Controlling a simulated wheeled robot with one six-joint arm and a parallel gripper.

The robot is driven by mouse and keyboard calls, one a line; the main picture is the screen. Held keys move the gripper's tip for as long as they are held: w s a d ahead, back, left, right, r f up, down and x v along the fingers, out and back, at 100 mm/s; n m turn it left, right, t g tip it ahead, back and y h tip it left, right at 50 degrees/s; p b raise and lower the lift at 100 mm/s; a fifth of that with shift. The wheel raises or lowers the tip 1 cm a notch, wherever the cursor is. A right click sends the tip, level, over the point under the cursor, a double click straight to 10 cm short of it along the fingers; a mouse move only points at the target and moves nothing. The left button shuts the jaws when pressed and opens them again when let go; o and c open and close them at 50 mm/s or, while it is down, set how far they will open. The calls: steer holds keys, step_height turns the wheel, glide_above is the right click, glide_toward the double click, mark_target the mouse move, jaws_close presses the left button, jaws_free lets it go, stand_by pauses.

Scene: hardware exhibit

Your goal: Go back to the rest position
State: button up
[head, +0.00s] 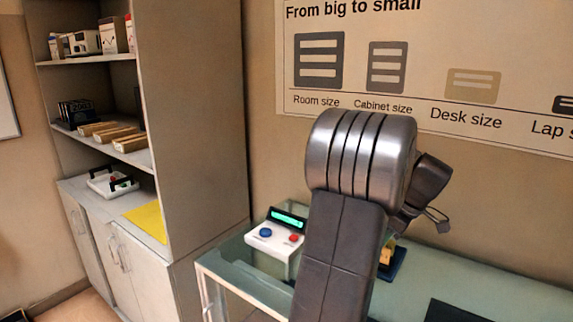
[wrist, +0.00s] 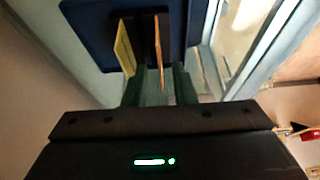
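My gripper (wrist: 157,82) shows in the wrist view with its two dark green fingers apart and a clear gap between them. Ahead of the fingers is a dark blue base (wrist: 88,22) with a black holder and thin yellow boards (wrist: 124,48) standing on it. I see nothing clamped between the fingers. In the head view my arm fills the middle and hides the fingers. The yellow piece (head: 386,256) on its dark blue base (head: 397,266) shows partly behind my arm, on the glass-topped table.
A white box (head: 274,238) with a blue button, a red button and a green display stands left of my arm on the glass case (head: 222,267). A shelf unit (head: 190,120) stands at the left. A dark flat item (head: 455,311) lies at the lower right. A sign (head: 430,75) hangs behind.

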steer(key=x, duration=0.5)
steer(key=shift+f, duration=0.1)
steer(key=shift+r, duration=2.15)
steer(key=shift+s, duration=0.1)
